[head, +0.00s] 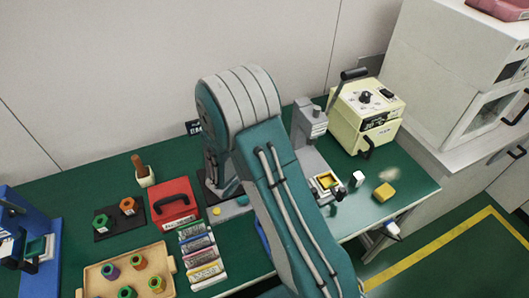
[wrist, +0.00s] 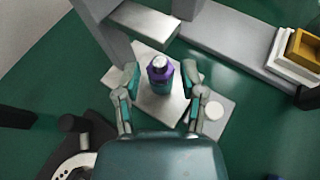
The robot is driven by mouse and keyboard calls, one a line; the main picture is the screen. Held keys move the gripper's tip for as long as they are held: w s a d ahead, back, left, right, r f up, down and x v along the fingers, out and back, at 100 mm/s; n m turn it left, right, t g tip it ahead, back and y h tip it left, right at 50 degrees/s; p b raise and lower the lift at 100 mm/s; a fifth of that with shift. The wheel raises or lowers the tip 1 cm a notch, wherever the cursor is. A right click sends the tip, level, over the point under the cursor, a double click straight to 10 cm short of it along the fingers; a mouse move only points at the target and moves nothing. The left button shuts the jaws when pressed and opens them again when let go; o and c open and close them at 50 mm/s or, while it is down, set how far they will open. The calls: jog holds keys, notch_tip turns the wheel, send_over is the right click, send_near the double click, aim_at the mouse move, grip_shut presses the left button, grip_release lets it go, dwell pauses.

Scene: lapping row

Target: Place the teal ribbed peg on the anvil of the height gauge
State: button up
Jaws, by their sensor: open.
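In the wrist view, my gripper (wrist: 160,76) is open, with one finger on each side of a small upright peg (wrist: 160,86). The peg has a teal lower body, a purple band and a pale top; its ribs cannot be made out. Gaps show between peg and fingers. The peg stands over a bright metal plate (wrist: 153,108), which looks like the anvil of the height gauge; its foot is partly hidden, so contact is hard to judge. A grey column (wrist: 105,32) and a metal arm (wrist: 144,23) of the gauge stand just beyond. In the head view, my arm hides the gripper and peg.
A yellow square tray (wrist: 306,48) sits right of the plate in the wrist view. A dark round fixture (wrist: 78,150) lies lower left. In the head view, a tan tray (head: 93,277) of coloured pegs, a red case (head: 172,199) and a cream machine (head: 366,112) flank my arm.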

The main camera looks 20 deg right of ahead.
jog(key=v, duration=0.8)
jog(key=s+d+r+m+g+y, duration=0.2)
jog(key=s+r+m+g, duration=0.1)
jog(key=s+r+m, duration=0.35)
jog(key=s+d+r+m+g+y, duration=0.1)
jog(key=s+d+r+m+g, duration=0.2)
jog(key=s+r+m, duration=0.4)
jog(key=s+a+r+m+t+y, duration=0.4)
jog(key=s+a+r+m+y, duration=0.3)
jog(key=m, duration=0.4)
jog(key=shift+s+r+y, duration=0.6)
jog(key=shift+s+r, duration=0.2)
jog(key=shift+r, duration=0.05)
jog(key=shift+w+a, duration=0.1)
jog(key=shift+a, duration=0.05)
